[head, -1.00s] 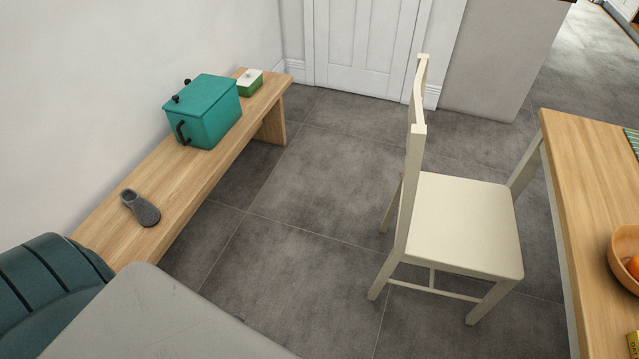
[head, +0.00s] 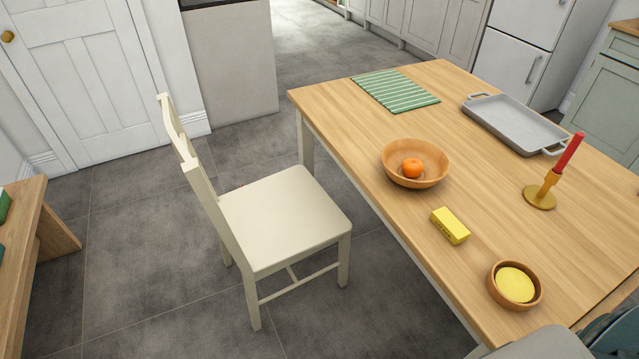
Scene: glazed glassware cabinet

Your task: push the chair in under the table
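A cream wooden chair (head: 283,220) stands on the grey tiled floor left of the wooden table (head: 455,105). Its backrest is on the left, away from the table, and its seat faces the table's long left edge. The seat's right corner is close to the table edge in the picture; I cannot tell whether any of it is under the tabletop. Neither of my grippers is in view.
On the table are a bowl with an orange (head: 415,163), a yellow box (head: 450,226), a small bowl (head: 515,286), a candle holder (head: 542,194), a grey tray (head: 513,124) and a green striped mat (head: 395,91). A bench (head: 28,240) stands at left. Floor behind the chair is clear.

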